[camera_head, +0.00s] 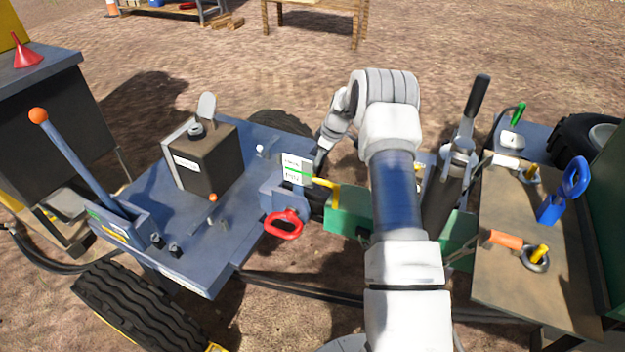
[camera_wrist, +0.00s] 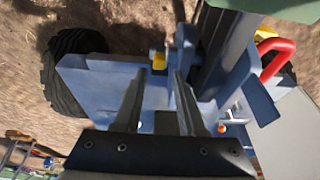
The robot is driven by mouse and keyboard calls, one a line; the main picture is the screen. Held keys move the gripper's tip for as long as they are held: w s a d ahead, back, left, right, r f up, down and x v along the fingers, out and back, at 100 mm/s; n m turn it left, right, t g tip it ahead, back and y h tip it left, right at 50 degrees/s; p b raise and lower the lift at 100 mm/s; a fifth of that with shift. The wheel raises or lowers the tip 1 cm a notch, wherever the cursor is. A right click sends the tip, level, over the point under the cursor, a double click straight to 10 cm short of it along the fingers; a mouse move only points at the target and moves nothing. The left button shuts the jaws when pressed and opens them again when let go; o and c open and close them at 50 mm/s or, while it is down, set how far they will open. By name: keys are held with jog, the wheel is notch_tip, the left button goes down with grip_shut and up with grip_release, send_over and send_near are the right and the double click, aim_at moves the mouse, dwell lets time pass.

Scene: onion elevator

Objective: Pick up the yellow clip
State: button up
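In the wrist view a small yellow piece (camera_wrist: 159,61), which looks like the yellow clip, sits on a blue-grey bracket just beyond and between my fingertips. My gripper (camera_wrist: 159,74) is open, with its two dark fingers apart and nothing between them. In the head view my arm reaches forward and bends down to the left, so my gripper is mostly hidden near the white label plate (camera_head: 297,169). A bent yellow bar (camera_head: 328,188) shows beside that plate; I cannot tell whether it is the same piece.
A red handle (camera_head: 284,225) hangs near the coupling and shows in the wrist view (camera_wrist: 275,52). A blue trailer deck (camera_head: 225,235) with a dark box (camera_head: 208,165) lies left. A brown-topped bench (camera_head: 505,275) with yellow pins and a blue tool (camera_head: 551,207) stands right.

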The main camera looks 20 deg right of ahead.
jog(key=b+x, duration=0.2)
jog(key=x, duration=0.3)
jog(key=shift+w+a+f, duration=0.1)
jog(key=shift+w, duration=0.15)
grip_shut()
